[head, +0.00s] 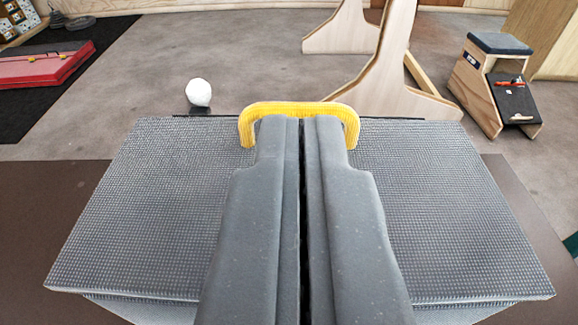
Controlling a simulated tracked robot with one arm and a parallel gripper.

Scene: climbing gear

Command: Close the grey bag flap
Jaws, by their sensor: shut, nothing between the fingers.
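The grey bag flap (150,215) is a wide, textured panel that fills the lower half of the head view. It lies over a grey bag body (130,308), whose edge shows just below the flap's near edge. A yellow handle (300,108) arches at the middle of the flap's far edge. My gripper (304,122) is shut and empty, its fingers pointing away over the middle of the flap. Its fingertips overlap the yellow handle in the picture; I cannot tell whether they touch it. The fingers hide the middle of the flap.
The bag stands on a brown surface (60,190). A white ball-like object (199,92) is beyond the far left edge. Wooden supports (385,60) and a wooden step stool (490,80) stand on the grey floor behind. A red mat (40,66) lies far left.

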